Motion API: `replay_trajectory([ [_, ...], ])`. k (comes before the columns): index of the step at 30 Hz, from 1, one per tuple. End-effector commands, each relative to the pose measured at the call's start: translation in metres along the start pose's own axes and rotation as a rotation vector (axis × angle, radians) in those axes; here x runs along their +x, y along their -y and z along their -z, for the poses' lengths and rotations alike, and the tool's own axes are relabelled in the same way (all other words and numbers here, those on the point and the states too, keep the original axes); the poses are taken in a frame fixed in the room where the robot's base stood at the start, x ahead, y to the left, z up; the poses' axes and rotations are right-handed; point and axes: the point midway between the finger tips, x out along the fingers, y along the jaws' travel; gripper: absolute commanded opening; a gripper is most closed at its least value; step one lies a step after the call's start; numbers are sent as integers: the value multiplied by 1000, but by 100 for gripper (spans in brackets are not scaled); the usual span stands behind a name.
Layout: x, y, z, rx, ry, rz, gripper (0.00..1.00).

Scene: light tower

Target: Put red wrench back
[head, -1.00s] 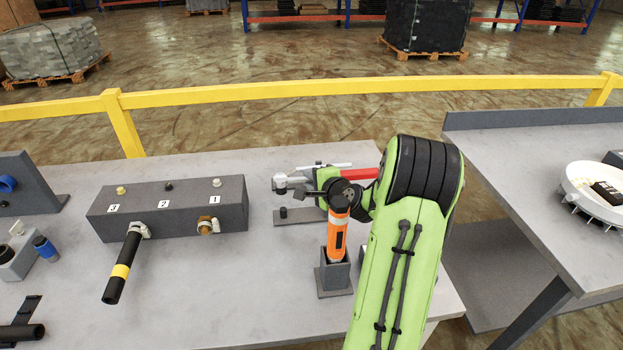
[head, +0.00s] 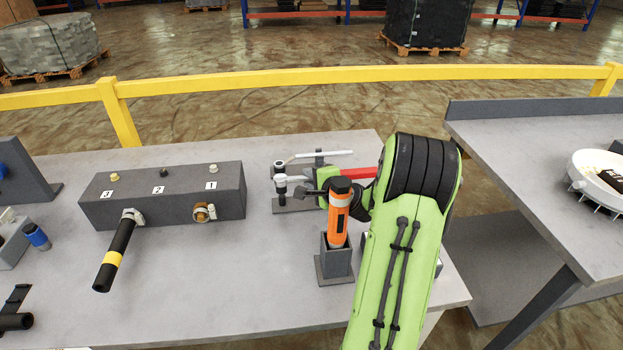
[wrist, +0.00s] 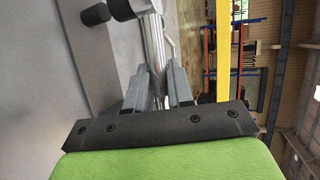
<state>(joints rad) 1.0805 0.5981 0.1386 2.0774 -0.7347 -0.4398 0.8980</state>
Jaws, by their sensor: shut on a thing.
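The red wrench (head: 358,173) has a red handle and a silver head at its left end, above the grey stand (head: 297,206) at the back of the table. My gripper (wrist: 157,75) is shut on its silver shaft, which runs between the two fingers in the wrist view. In the head view my arm and an orange tool hide part of the handle and most of the fingers. A dark upright piece stands under the wrench head; I cannot tell whether they touch.
An orange tool (head: 339,215) stands upright in a grey holder (head: 335,265) in front of my gripper. A dark grey numbered block (head: 165,198) with a black-handled tool (head: 116,252) is to the left. A yellow rail (head: 250,83) runs behind the table.

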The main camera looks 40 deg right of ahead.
Motion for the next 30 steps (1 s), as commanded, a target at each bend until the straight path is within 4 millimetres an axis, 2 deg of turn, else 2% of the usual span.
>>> replay_trajectory([
  [10,1,1,0,-1,0,3,0],
  [30,10,-24,2,-1,1,4,0],
])
